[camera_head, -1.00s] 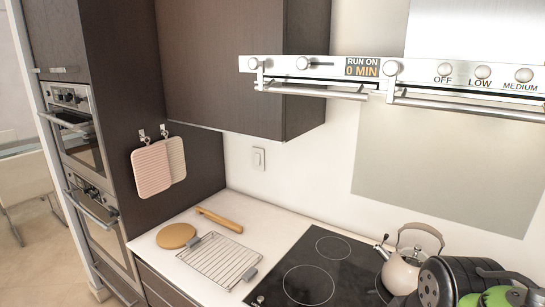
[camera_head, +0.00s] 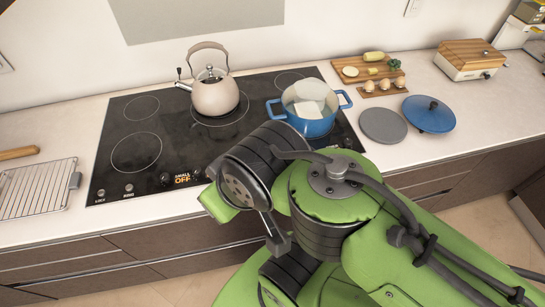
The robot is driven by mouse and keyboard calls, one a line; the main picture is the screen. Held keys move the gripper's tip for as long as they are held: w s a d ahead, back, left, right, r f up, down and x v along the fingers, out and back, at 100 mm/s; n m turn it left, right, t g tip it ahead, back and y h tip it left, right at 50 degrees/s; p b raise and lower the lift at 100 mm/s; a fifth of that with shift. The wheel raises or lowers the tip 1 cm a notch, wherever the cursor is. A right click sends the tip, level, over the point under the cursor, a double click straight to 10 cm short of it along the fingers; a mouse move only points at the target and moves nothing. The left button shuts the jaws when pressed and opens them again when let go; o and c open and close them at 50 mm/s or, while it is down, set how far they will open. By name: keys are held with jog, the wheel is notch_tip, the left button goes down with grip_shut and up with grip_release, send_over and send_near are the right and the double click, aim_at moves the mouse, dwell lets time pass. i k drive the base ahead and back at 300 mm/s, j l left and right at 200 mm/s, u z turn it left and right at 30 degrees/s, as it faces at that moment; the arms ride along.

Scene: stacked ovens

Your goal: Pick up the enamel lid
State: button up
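The enamel lid is a round blue lid (camera_head: 429,113) with a dark knob on top. It lies on the white counter at the right, next to a round grey mat (camera_head: 383,125). My green and black arm is folded in front of the stove, below and left of the lid and apart from it. A dark finger-like part (camera_head: 277,236) shows low at the arm's end and may be my gripper. Its fingertips cannot be made out, and nothing is seen held there.
A blue pot (camera_head: 314,126) stands on the black cooktop (camera_head: 100,170), with a beige kettle (camera_head: 214,95) to its left. Behind the lid are a wooden board (camera_head: 350,77) with food, an egg holder (camera_head: 372,92) and a toaster-like box (camera_head: 462,67). Counter right of the lid is clear.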

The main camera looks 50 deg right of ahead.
aim_at(429, 114)
jog(key=z, duration=2.95)
